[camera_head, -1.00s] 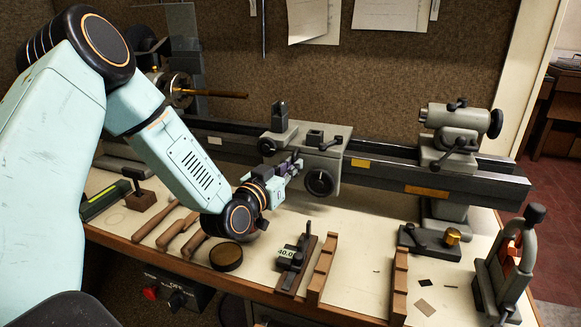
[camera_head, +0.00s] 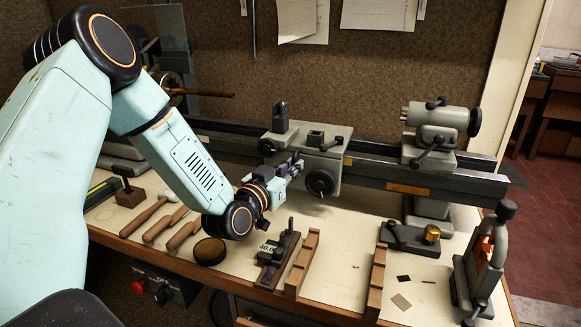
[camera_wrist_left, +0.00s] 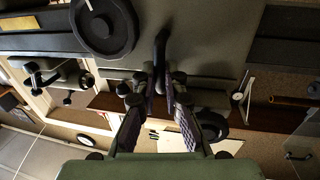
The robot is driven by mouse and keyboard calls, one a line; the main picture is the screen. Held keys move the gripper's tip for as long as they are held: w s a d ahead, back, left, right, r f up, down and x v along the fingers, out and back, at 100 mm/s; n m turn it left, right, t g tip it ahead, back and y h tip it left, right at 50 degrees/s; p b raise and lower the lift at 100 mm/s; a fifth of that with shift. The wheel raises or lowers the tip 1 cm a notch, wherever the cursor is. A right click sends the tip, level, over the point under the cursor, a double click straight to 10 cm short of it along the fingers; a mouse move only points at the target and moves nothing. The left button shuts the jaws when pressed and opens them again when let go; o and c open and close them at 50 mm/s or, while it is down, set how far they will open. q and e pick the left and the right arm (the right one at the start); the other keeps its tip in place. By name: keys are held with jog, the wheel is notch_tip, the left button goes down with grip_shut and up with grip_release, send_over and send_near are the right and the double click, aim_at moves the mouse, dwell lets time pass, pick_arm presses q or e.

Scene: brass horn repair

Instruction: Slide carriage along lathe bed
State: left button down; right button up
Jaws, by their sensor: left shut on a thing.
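The grey carriage (camera_head: 335,135) sits across the dark lathe bed (camera_head: 455,183), between the headstock end at left and the tailstock at right. Its black handwheel (camera_head: 320,182) faces the front and also shows in the left wrist view (camera_wrist_left: 103,28). My left gripper (camera_head: 297,166) is at the carriage's front, left of the handwheel. In the left wrist view its fingers (camera_wrist_left: 158,90) close around a dark upright handle (camera_wrist_left: 161,50) on the carriage front. The exact contact is partly hidden by the fingers. My right gripper is not in view.
The tailstock (camera_head: 437,125) stands on the bed to the right, with clear bed between it and the carriage. A brass rod (camera_head: 205,93) sticks out at left. Wooden-handled tools (camera_head: 163,227), a round brown tin (camera_head: 210,251) and slotted wooden blocks (camera_head: 302,264) lie on the bench in front.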

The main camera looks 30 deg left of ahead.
pick_arm(q)
jog(key=shift+w+d, duration=0.1)
jog(key=shift+d, duration=0.25)
jog(key=c, duration=1.5)
grip_release()
jog(key=shift+a, duration=0.3)
jog(key=shift+o, duration=0.4)
jog(key=s, duration=0.7)
jog(key=shift+s+d, duration=0.2)
jog(key=shift+s, duration=0.1)
